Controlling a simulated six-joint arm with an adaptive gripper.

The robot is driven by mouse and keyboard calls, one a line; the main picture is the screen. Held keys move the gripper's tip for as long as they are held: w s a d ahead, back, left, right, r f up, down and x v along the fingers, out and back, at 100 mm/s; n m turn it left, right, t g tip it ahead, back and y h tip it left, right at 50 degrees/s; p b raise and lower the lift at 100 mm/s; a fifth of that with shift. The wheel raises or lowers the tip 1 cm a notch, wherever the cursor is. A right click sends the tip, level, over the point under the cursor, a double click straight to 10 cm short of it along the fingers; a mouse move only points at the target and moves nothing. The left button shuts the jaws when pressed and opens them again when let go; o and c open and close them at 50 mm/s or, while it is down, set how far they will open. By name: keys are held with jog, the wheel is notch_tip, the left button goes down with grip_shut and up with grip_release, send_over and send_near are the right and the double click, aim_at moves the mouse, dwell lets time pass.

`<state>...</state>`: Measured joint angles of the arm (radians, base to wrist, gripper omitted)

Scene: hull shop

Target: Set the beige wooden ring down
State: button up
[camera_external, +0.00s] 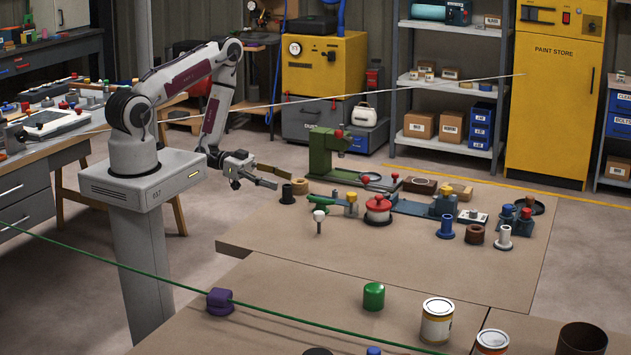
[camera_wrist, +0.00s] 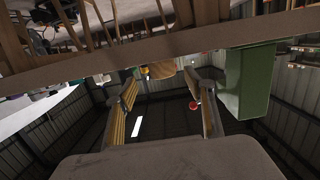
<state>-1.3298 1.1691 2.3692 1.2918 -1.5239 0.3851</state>
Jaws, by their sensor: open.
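A small beige ring-like piece (camera_external: 300,186) stands on the brown bench, just right of a black spool (camera_external: 287,194); I take it for the wooden ring, but it is small in the outside view. My gripper (camera_external: 283,182) is at the bench's far left edge, close to the black spool, with its fingers apart. In the wrist view the two fingers (camera_wrist: 160,80) are spread with nothing held between them. A beige patch (camera_wrist: 163,70) shows beyond the fingertips there; I cannot tell if it is the ring.
A green press (camera_external: 322,155) stands just behind the beige piece. A green-handled tool (camera_external: 320,202) and a white-topped peg (camera_external: 319,220) are in front. A red-knobbed pot (camera_external: 377,208) sits further right. The bench's front left is clear. A green cable (camera_external: 120,268) crosses the foreground.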

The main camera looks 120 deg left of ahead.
aim_at(296, 183)
jog(key=shift+w+d, duration=0.1)
jog(key=shift+w, duration=0.05)
